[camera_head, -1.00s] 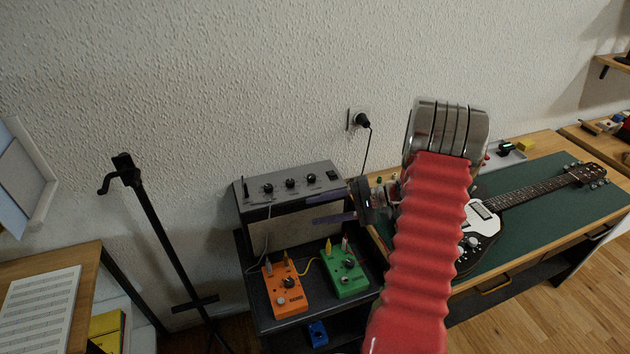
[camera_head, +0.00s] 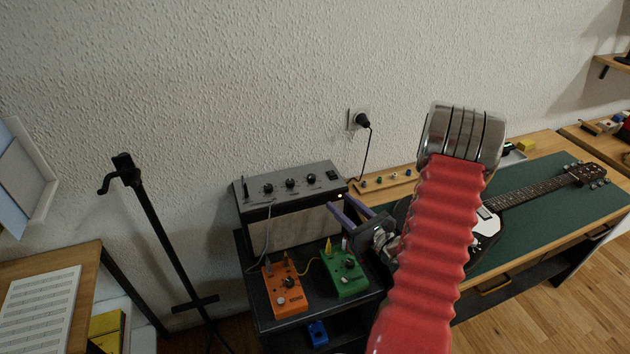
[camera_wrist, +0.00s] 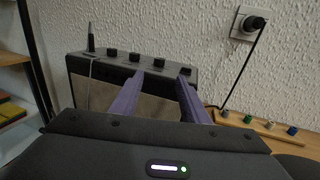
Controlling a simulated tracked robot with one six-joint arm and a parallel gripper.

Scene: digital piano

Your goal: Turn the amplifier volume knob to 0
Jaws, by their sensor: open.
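The grey amplifier (camera_head: 310,221) stands on a dark shelf unit against the wall, with a row of black knobs on its top panel, among them a left knob (camera_head: 268,188), a middle knob (camera_head: 290,183) and a right knob (camera_head: 312,178). Which knob is the volume cannot be read. My gripper (camera_head: 338,208) is open and empty, its purple fingers in front of the amplifier's right front edge, apart from the knobs.
An orange pedal (camera_head: 286,289) and a green pedal (camera_head: 345,272) lie in front of the amplifier. A cable runs from a wall socket (camera_head: 360,119) behind it. A guitar (camera_head: 486,226) lies on the bench at right. A black stand (camera_head: 155,220) is at left.

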